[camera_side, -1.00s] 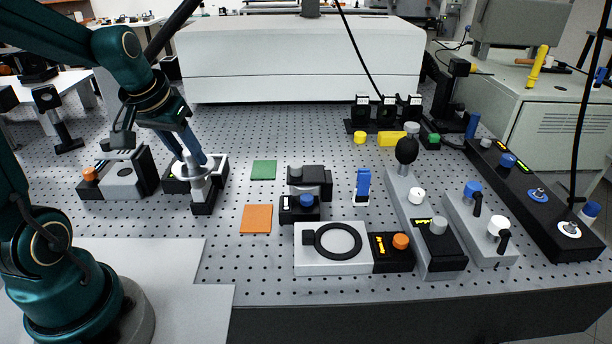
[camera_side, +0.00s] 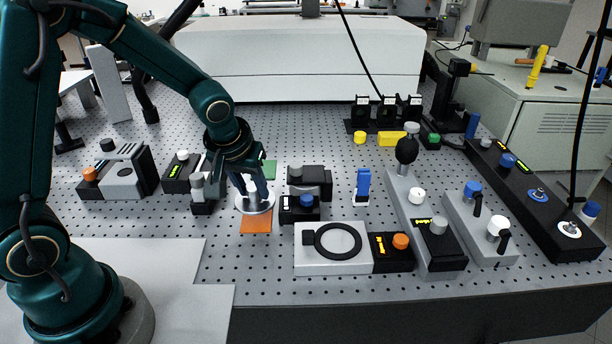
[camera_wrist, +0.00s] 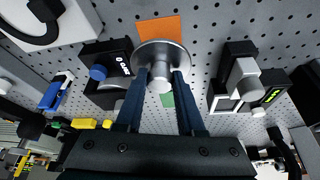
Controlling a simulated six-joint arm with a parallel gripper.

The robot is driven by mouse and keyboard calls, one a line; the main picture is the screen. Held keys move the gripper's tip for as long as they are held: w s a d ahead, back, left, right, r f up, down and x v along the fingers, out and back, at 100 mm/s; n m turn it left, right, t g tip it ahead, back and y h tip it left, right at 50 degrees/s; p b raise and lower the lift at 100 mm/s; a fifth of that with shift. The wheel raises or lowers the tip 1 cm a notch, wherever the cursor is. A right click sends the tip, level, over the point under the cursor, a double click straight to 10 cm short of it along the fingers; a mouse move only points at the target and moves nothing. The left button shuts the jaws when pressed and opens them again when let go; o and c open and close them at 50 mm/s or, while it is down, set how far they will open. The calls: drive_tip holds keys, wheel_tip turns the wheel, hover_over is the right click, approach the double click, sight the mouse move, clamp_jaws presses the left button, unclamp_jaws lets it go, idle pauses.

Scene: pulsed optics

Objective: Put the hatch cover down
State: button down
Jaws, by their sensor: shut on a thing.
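The hatch cover (camera_side: 264,207) is a round silver disc with an upright knob (camera_wrist: 160,84). My gripper (camera_side: 250,196) is shut on the knob, with one blue finger on each side of it in the wrist view (camera_wrist: 160,80). The disc (camera_wrist: 164,50) lies level and overlaps the near edge of the orange square (camera_wrist: 160,28) in the wrist view. In the side view it covers the back part of the orange square (camera_side: 256,227). I cannot tell whether the disc touches the board or hangs a little above it.
A green square (camera_side: 269,168) lies behind, partly hidden by my arm. A black module with a blue knob (camera_side: 306,201) stands close to the right of the cover. The unit with a grey knob (camera_side: 197,182) stands to the left. Free perforated board (camera_side: 225,245) lies in front.

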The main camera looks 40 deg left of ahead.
sight(251, 198)
drive_tip(key=shift+f, duration=1.9)
drive_tip(key=shift+f, duration=0.1)
drive_tip(key=c, duration=0.5)
unclamp_jaws()
drive_tip(key=shift+s+d+r, duration=0.1)
drive_tip(key=shift+r, duration=0.45)
drive_tip(key=v, duration=1.1)
drive_tip(key=shift+s+d+r+m+t+h, duration=0.3)
drive_tip(key=shift+s+d+r+m, duration=0.45)
drive_tip(key=shift+s, duration=1.15)
drive_tip(key=shift+s+d+r+m+t+h, duration=0.35)
drive_tip(key=shift+s+d+m, duration=0.7)
drive_tip(key=shift+s, duration=0.85)
drive_tip(key=shift+s+d+r+m+t+h, duration=0.15)
drive_tip(key=shift+s+d+r+m+h, duration=0.4)
drive_tip(key=shift+s+m, duration=1)
